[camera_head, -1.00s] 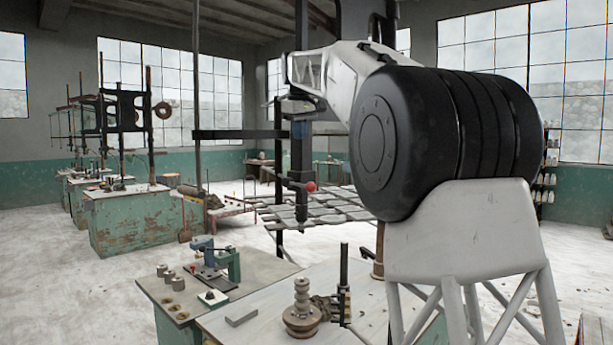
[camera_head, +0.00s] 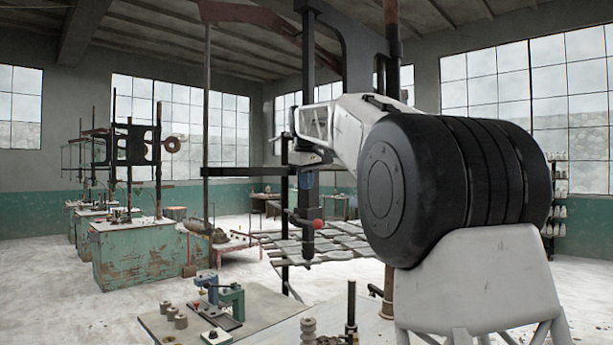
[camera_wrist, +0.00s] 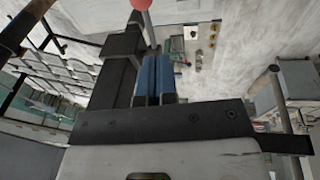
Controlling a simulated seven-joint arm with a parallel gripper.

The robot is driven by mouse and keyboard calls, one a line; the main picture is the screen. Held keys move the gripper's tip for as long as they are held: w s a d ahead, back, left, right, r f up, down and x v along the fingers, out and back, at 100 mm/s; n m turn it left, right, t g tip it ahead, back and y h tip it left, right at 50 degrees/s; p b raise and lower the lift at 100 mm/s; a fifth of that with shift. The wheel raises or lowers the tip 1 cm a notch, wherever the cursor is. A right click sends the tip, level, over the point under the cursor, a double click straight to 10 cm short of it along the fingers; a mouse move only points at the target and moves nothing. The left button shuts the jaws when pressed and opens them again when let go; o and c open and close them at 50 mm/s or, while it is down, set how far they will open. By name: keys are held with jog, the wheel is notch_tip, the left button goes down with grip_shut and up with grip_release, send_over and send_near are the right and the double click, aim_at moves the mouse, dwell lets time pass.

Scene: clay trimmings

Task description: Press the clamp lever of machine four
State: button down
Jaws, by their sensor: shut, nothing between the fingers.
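A lever with a red ball knob (camera_head: 317,223) stands out from a dark upright machine frame (camera_head: 307,235) near the middle of the head view. The red knob (camera_wrist: 140,5) also shows at the top edge of the wrist view. No number is readable, so I cannot tell whether this is machine four. My gripper (camera_wrist: 153,75) has blue fingers, shut and empty, pointing toward the knob's side of the wrist view. In the head view my gripper (camera_head: 307,182) is small and partly hidden, a little above and left of the knob. Contact with the lever cannot be made out.
A near bench (camera_head: 262,316) bears a small green and blue press (camera_head: 229,298) and several clay pieces. A dark horizontal bar (camera_head: 250,171) crosses beside my gripper. Slatted racks (camera_head: 335,246) lie behind. More machines stand on green benches (camera_head: 130,255) at left, with open floor between.

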send_over(314, 222)
jog(key=a, duration=0.1)
jog(key=s+x, duration=0.2)
jog(key=x, duration=0.5)
jog(key=shift+w+d+f, duration=0.15)
jog(key=shift+d+f, duration=0.05)
jog(key=shift+f, duration=0.4)
jog(key=shift+w+d+f, duration=0.1)
jog(key=shift+d+f, duration=0.1)
jog(key=shift+f, duration=0.4)
jog(key=shift+f, duration=0.1)
